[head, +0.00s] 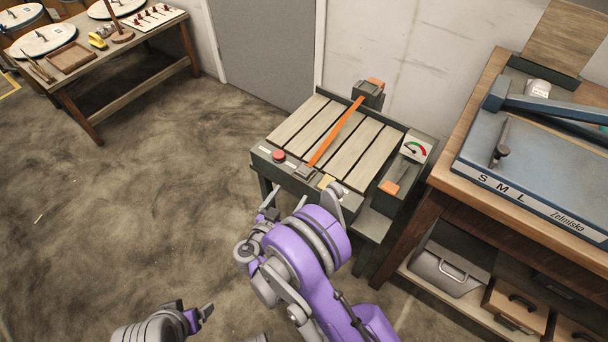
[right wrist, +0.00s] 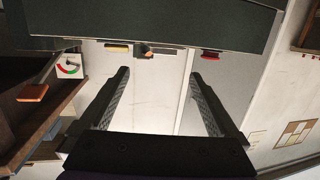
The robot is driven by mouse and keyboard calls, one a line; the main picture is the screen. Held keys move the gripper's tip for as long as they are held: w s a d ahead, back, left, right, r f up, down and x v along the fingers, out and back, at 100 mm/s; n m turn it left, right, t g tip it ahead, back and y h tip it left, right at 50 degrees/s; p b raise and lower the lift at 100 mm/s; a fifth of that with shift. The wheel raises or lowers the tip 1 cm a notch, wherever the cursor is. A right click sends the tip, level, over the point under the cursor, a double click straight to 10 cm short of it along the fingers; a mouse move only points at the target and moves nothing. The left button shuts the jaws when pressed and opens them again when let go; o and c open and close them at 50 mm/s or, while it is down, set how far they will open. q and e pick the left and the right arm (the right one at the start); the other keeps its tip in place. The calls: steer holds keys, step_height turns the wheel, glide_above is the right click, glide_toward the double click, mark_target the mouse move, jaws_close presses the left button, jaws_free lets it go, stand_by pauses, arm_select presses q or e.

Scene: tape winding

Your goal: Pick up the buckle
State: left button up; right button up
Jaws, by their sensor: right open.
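The buckle (head: 306,172) is a small grey piece at the near end of an orange strap (head: 338,131). It lies at the front edge of a slatted bench (head: 285,121). In the right wrist view a small dark and orange piece (right wrist: 145,48), probably the buckle end, shows at the bench's edge. My right gripper (head: 268,205) is in front of and below this edge, apart from the buckle. Its fingers (right wrist: 159,78) are open with nothing between them. My left gripper (head: 192,312) is low at the bottom of the head view; its jaw opening is unclear.
A gauge (head: 415,148) stands at the bench's right. A wooden workbench (head: 430,185) is close on the right. A table (head: 120,85) is far left. The floor between is clear.

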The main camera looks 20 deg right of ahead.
mark_target(302, 173)
steer(key=x, duration=0.5)
steer(key=shift+w+d+f+b, duration=0.15)
steer(key=shift+w+f+b, duration=0.05)
steer(key=shift+w+b, duration=0.15)
steer(key=b+x, duration=0.1)
steer(key=x, duration=0.4)
steer(key=shift+w+r, duration=0.1)
steer(key=shift+r, duration=0.05)
jaws_close()
